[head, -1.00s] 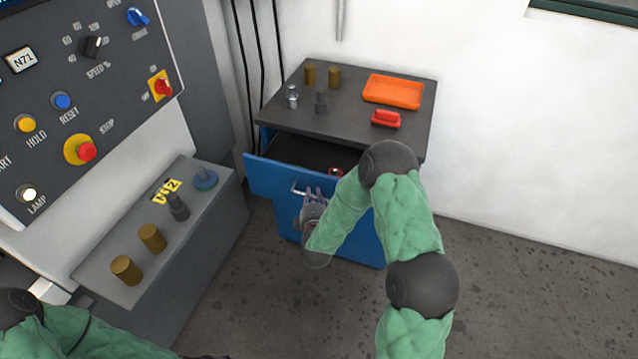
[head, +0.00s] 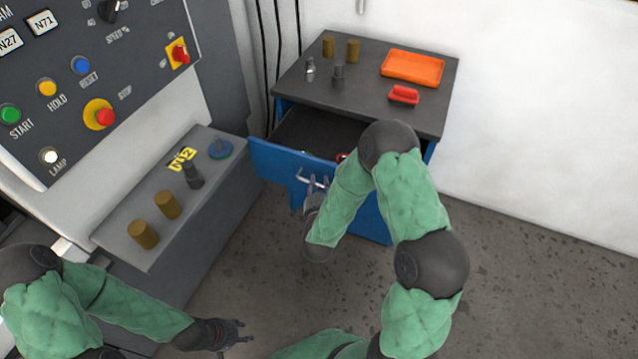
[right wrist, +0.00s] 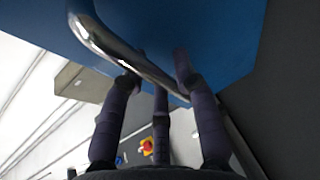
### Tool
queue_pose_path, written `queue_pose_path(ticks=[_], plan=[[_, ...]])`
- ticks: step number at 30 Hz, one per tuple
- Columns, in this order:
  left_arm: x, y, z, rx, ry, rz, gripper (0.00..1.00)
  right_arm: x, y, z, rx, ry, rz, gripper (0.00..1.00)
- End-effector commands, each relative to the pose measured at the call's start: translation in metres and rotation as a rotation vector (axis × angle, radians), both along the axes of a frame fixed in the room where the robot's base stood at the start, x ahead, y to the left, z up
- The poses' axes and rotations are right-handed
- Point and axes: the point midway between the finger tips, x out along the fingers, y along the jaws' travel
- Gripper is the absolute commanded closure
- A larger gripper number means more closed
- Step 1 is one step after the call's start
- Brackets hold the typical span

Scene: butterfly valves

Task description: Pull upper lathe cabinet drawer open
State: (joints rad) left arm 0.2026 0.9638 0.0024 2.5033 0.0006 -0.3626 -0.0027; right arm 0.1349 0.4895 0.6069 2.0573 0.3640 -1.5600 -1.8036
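The blue upper drawer (head: 275,160) of the lathe cabinet stands partly open, its dark inside showing. Its metal handle (head: 313,183) is on the front; in the right wrist view the handle (right wrist: 120,55) is a shiny bar crossing the blue front. My right gripper (head: 312,190) is at the handle. In the right wrist view its fingers (right wrist: 158,80) reach the bar from both sides and appear closed around it; the exact contact is partly hidden. My left gripper (head: 240,334) is low in the head view, empty, fingers apart, away from the cabinet.
The cabinet top (head: 350,110) holds an orange tray (head: 412,67), a red item (head: 404,94) and several small cylinders. A red object (head: 341,157) shows in the drawer. The control panel (head: 130,60) and a grey ledge (head: 125,215) stand left. Floor in front is open.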

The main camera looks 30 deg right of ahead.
Motion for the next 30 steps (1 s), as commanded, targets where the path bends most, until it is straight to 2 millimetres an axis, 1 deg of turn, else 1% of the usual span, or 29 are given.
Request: queue_pose_path(ticks=[8,11,13,17,24,30], plan=[[0.000,0.000,0.000,0.000,0.000,0.000,0.60,0.001,0.001,0.001,0.000,-0.003,0.002,0.68],[0.000,0.000,0.000,0.000,0.000,0.000,0.60,-0.003,0.003,0.002,0.000,-0.004,0.003,0.68],[0.000,0.000,0.000,0.000,0.000,0.000,0.60,-0.009,0.006,0.003,0.000,-0.002,0.004,0.68],[0.000,0.000,0.000,0.000,0.000,0.000,0.60,-0.028,0.016,0.007,0.000,-0.002,0.005,0.68],[0.000,0.000,0.000,0.000,0.000,0.000,0.60,-0.070,0.038,0.015,-0.001,-0.001,0.006,0.68],[0.000,0.000,0.000,0.000,0.000,0.000,0.60,-0.095,0.049,0.020,0.001,-0.001,0.004,0.68]])
